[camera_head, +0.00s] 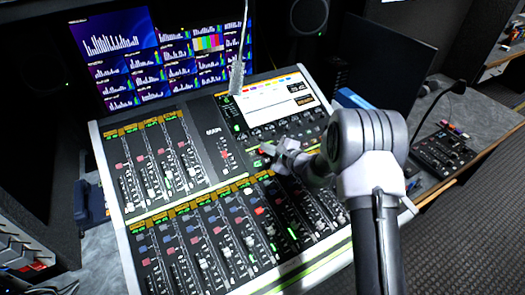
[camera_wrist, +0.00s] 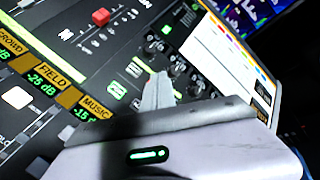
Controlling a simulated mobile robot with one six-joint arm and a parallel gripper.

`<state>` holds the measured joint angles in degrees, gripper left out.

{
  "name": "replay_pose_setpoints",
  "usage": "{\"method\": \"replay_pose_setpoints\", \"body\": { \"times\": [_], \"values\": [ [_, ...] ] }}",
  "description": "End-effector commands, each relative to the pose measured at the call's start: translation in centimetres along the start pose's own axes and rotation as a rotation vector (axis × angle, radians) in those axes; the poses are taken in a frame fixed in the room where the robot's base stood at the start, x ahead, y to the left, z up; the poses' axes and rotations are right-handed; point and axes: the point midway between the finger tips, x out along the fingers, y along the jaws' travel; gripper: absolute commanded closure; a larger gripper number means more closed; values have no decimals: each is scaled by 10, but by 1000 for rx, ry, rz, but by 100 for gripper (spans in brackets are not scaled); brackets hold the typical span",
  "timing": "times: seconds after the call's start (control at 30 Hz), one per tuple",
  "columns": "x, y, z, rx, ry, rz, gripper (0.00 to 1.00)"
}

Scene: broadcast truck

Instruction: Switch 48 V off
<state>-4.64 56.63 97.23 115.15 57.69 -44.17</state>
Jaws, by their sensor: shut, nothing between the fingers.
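The mixing console (camera_head: 150,210) fills the middle of the head view, tilted up toward its screen. My gripper (camera_head: 268,152) is over its upper right section, below the console's touch screen (camera_head: 278,101). In the wrist view my gripper (camera_wrist: 158,90) is shut and empty, its tip close to the panel beside a row of dark knobs (camera_wrist: 165,55). Two green-lit spots lie left of the tip: a button (camera_wrist: 116,88) and a smaller one (camera_wrist: 136,69). Their lettering is too small to read, so I cannot tell which is 48 V. Contact is unclear.
Faders with orange labels (camera_wrist: 52,77) reading FIELD and MUSIC lie to the left in the wrist view. A red fader cap (camera_wrist: 101,17) stands above the panel. Monitors (camera_head: 150,60) stand behind, a gooseneck microphone (camera_head: 238,75) rises at the console's back, and a small control box (camera_head: 440,150) sits right.

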Motion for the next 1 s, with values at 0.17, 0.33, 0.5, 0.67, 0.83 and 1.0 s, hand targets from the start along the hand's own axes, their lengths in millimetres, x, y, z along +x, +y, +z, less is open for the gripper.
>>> {"method": "replay_pose_setpoints", "body": {
  "times": [0.17, 0.33, 0.5, 0.67, 0.83, 1.0],
  "values": [
    [0, 0, 0, 0, 0, 0, 100],
    [1, 1, -1, 0, 0, 0, 100],
    [3, 2, -2, 0, 0, 0, 100],
    [4, 3, -3, 0, 0, 0, 100],
    [5, 4, -4, 0, 0, 0, 100],
    [6, 5, -4, 0, 0, 0, 100]
  ]
}}
